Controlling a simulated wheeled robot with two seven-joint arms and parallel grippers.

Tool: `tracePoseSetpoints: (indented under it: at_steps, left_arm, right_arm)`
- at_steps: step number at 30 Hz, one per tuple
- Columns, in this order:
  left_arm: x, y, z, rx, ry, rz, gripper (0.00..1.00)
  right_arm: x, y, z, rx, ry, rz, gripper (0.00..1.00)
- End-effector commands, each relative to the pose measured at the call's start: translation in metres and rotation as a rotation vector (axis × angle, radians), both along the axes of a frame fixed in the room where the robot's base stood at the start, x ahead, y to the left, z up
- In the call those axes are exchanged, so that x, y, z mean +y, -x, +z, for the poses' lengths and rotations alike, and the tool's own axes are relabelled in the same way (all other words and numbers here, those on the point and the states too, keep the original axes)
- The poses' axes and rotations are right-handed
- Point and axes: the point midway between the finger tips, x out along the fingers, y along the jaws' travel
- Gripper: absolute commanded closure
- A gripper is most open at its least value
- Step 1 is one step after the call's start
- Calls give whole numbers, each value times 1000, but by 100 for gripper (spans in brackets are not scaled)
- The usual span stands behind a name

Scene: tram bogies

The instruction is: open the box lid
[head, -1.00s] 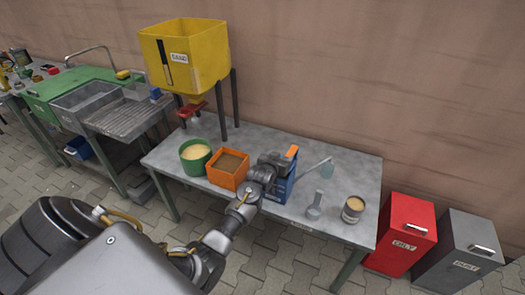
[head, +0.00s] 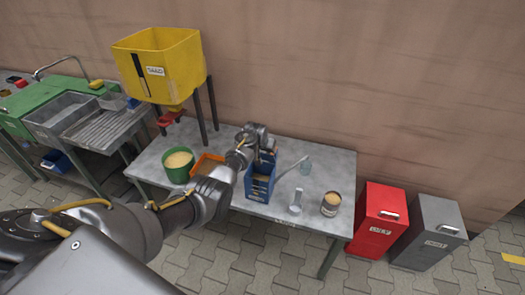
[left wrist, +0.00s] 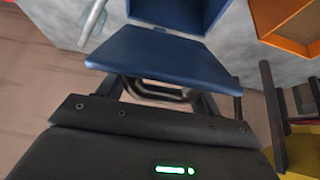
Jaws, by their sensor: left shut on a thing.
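The blue box (head: 259,190) stands on the grey table, and its open front and inside show in the head view. Its blue lid (left wrist: 160,55) is swung up at the back of the box in the head view (head: 267,158). My left gripper (head: 262,150) is at the lid's upper edge, behind and above the box. In the left wrist view my left gripper (left wrist: 157,95) is shut on the lid's metal handle (left wrist: 155,90). Part of the blue box (left wrist: 165,12) shows beyond the lid. My right gripper is not in view.
To the right lie a scoop (head: 296,202) and a can (head: 331,204). Red (head: 377,218) and grey (head: 428,230) bins stand beyond the table.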

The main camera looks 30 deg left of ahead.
Motion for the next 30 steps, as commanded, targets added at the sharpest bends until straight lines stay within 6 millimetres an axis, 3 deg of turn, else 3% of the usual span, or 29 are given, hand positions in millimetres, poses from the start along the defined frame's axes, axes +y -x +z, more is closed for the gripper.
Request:
tracePoseSetpoints:
  at_steps: [18, 19, 21, 30]
  left_arm:
    - [-1, -6, 3, -14, -1, -5, 76]
    - [-1, -6, 3, -14, -1, -5, 34]
    - [-1, -6, 3, -13, -1, -4, 25]
    - [2, -4, 4, -11, -2, 0, 25]
  right_arm:
    - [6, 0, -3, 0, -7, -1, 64]
    - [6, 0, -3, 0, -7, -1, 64]
    - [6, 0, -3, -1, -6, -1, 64]
    - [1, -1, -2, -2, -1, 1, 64]
